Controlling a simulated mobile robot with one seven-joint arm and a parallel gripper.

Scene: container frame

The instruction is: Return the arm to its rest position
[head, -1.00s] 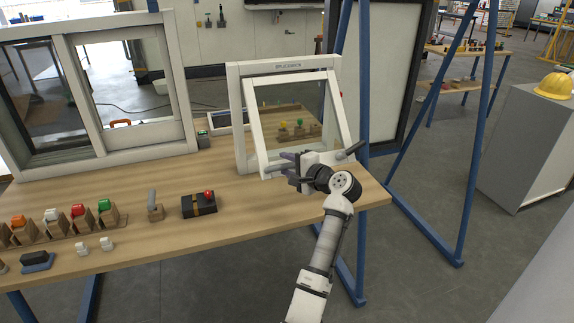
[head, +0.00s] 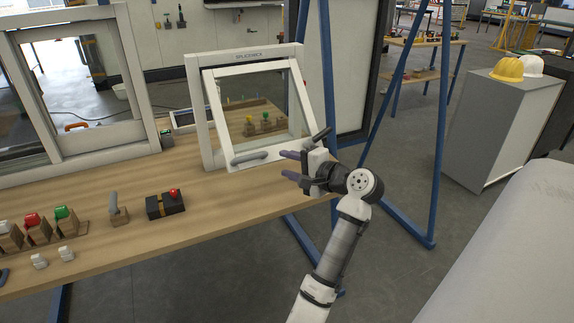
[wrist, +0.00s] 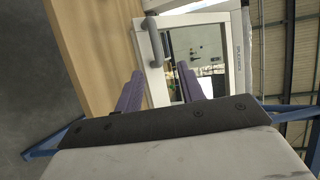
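My gripper (head: 291,167) is open and empty, its two purple-grey fingers apart. In the head view it is at the right end of the bench, just right of and in front of the tilted window sash (head: 228,122). The sash leans out at the bottom from its white frame (head: 197,95) and has a grey handle (head: 249,157) on its lower rail. The gripper looks apart from the handle.
The wooden bench (head: 130,240) holds a black box with a red button (head: 165,204), a lever block (head: 118,212) and several coloured switches at left. A blue post (head: 325,70) stands behind the gripper. A grey cabinet (head: 500,125) stands farther right.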

